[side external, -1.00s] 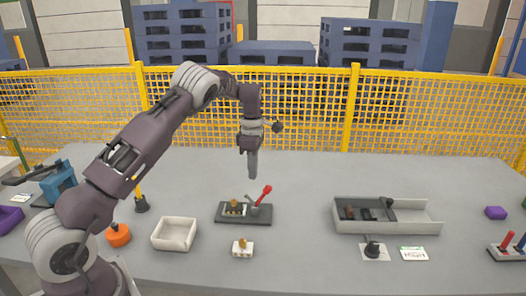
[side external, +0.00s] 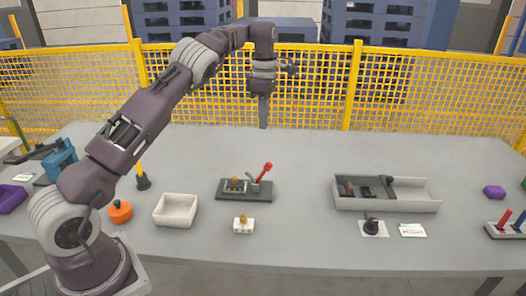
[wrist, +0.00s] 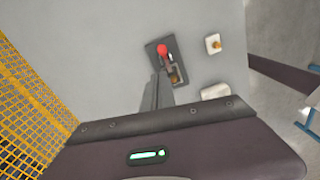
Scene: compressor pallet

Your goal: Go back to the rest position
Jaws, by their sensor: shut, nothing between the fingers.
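My gripper (side external: 263,112) hangs pointing down, high above the back of the grey table (side external: 300,160), in front of the yellow fence. Its fingers are shut and empty; they also show in the wrist view (wrist: 157,92). Below and in front of it, a dark fixture (side external: 262,196) with a red-handled lever (side external: 267,168) and a brass-topped part (side external: 235,182) stands on the table. The fixture also shows in the wrist view (wrist: 153,48), partly hidden behind the fingers. My gripper touches nothing.
A white tray (side external: 160,217), a white block with a brass top (side external: 243,226) and an orange knob (side external: 120,211) stand at the front. A grey open bin (side external: 415,205) with dark parts stands right. A purple block (side external: 494,192) lies far right. The yellow fence (side external: 400,90) runs behind the table.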

